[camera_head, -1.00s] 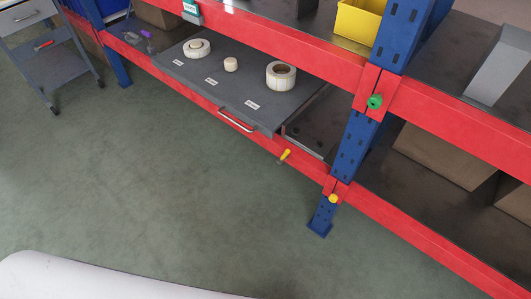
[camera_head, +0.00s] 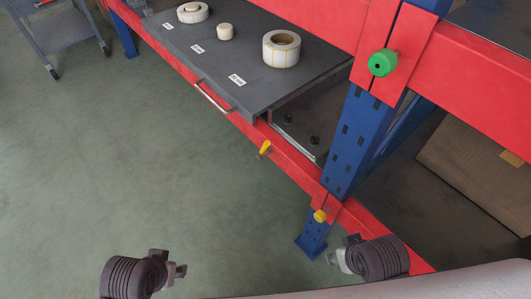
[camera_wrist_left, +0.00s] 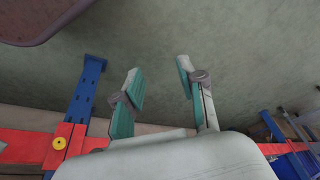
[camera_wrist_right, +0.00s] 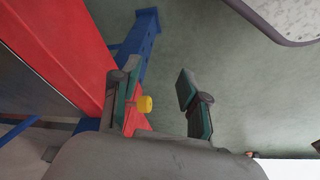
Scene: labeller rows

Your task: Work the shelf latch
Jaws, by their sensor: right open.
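A yellow lever (camera_head: 264,150), apparently the shelf latch, sticks out from the lower red beam under the pulled-out grey shelf tray (camera_head: 262,108). A yellow knob (camera_head: 320,216) sits lower, where the beam meets the blue post. A green knob (camera_head: 382,63) is on the upper beam joint. My right gripper (camera_head: 336,259) is open and empty near the post foot; in its wrist view a yellow knob (camera_wrist_right: 145,104) shows between the fingers, apart from any grip. My left gripper (camera_head: 177,270) hangs over the floor, open and empty (camera_wrist_left: 160,75), well away from the beam.
A cardboard box (camera_head: 475,160) lies on the right lower shelf. A grey cart (camera_head: 62,30) stands far left. The green floor (camera_head: 130,160) is clear.

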